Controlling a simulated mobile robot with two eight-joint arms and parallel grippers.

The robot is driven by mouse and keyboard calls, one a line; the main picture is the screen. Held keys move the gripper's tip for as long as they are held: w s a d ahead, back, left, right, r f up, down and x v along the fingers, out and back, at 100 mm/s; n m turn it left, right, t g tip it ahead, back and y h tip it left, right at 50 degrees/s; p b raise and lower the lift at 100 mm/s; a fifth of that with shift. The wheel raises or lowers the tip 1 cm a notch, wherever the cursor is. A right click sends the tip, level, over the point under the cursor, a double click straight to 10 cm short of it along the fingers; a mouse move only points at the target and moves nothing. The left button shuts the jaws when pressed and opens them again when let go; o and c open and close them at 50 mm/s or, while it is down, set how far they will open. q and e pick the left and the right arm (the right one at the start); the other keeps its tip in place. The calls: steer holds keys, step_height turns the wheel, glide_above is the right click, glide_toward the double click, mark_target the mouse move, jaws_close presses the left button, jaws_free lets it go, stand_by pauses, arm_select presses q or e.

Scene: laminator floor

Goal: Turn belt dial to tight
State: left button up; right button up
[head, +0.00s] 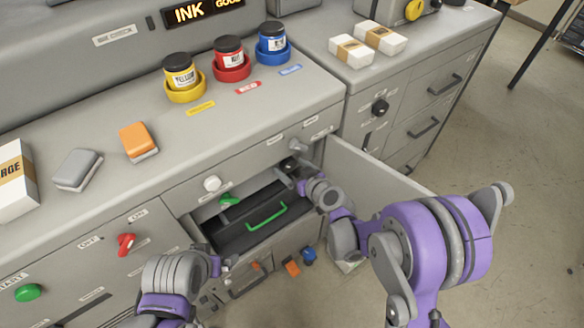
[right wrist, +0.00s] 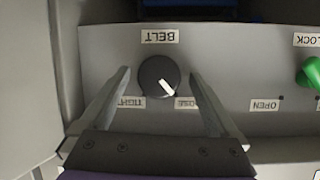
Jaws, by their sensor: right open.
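The belt dial (right wrist: 154,71) is a round dark knob with a white pointer mark, on a grey panel in the right wrist view. Its labels appear upside down: BELT (right wrist: 160,36) above, TIGHT (right wrist: 130,103) at lower left, LOOSE (right wrist: 187,103) at lower right. The pointer slants down to the right, toward LOOSE. My right gripper (right wrist: 160,74) is open, with one finger on each side of the dial and visible gaps. In the head view my right gripper (head: 289,170) reaches into the open cabinet bay. My left gripper (head: 228,264) is low in front of the cabinet, its fingers unclear.
An open door (head: 375,175) stands right of the bay, close to my right arm. A dark drawer with a green handle (head: 266,217) lies below. A green knob (right wrist: 311,73) sits right of the dial. Ink jars (head: 229,55) stand on the counter above.

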steer(key=c, duration=1.4)
steer(key=shift+o, duration=0.2)
steer(key=m, duration=0.1)
steer(key=m+g+y+b, duration=0.1)
steer(key=shift+w+d+f+m+y+b, duration=0.1)
steer(key=shift+d+m+y+b, duration=0.1)
steer(key=shift+m+y+b, duration=0.15)
steer(key=m+y+b, duration=0.1)
steer(key=m+b, duration=0.1)
steer(key=shift+d+m+g+y, duration=0.1)
steer(key=shift+m+g+y, duration=0.15)
steer(key=shift+m+g, duration=0.15)
steer(key=m+y+b, duration=0.1)
steer(key=m+b, duration=0.2)
steer(key=shift+w+d+f+g+y, duration=0.1)
steer(key=shift+f+g+y, duration=0.1)
steer(key=shift+g+y, duration=0.15)
steer(key=shift+m+y+b, duration=0.85)
steer(key=shift+m+b, duration=0.35)
steer(key=shift+m, duration=0.25)
